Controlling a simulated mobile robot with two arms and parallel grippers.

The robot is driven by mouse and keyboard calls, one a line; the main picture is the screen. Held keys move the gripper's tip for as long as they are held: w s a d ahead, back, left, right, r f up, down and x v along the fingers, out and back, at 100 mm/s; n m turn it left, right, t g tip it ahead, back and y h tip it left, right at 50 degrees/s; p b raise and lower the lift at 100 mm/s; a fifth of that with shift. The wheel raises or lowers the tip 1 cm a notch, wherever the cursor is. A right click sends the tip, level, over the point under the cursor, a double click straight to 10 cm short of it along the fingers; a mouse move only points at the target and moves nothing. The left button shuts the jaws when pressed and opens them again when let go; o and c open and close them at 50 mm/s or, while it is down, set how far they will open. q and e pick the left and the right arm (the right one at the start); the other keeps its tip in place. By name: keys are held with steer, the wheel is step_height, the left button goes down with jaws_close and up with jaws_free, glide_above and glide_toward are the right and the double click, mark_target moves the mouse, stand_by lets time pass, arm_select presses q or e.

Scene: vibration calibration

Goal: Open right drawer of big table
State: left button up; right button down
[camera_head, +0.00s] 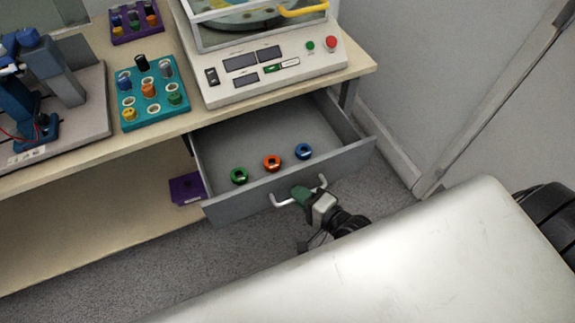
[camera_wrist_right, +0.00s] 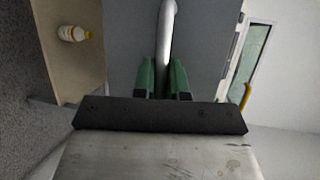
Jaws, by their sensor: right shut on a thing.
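The right drawer (camera_head: 290,186) of the big table (camera_head: 120,147) is pulled out, and its grey inside shows. Three ring-shaped pieces lie in it: green (camera_head: 239,175), orange (camera_head: 271,163) and blue (camera_head: 304,151). My right gripper (camera_head: 301,193) is at the drawer's front, shut on the silver handle (camera_head: 280,201). In the right wrist view the green fingers (camera_wrist_right: 163,80) stand on either side of the handle bar (camera_wrist_right: 165,40). My left gripper is not in view.
A white machine (camera_head: 270,75) with buttons stands on the table above the drawer. A teal rack (camera_head: 153,92) and a purple rack (camera_head: 135,22) hold coloured pieces. A purple object (camera_head: 187,188) is below the tabletop. A wall (camera_head: 440,80) is close on the right.

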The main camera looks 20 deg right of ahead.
steer(key=s+p, duration=0.1)
steer(key=s, duration=0.9)
steer(key=shift+s+d, duration=0.2)
steer(key=shift+s, duration=0.1)
steer(key=c, duration=1.2)
jaws_free()
steer(key=v, duration=1)
steer(key=shift+s+d, duration=0.2)
steer(key=shift+s, duration=0.15)
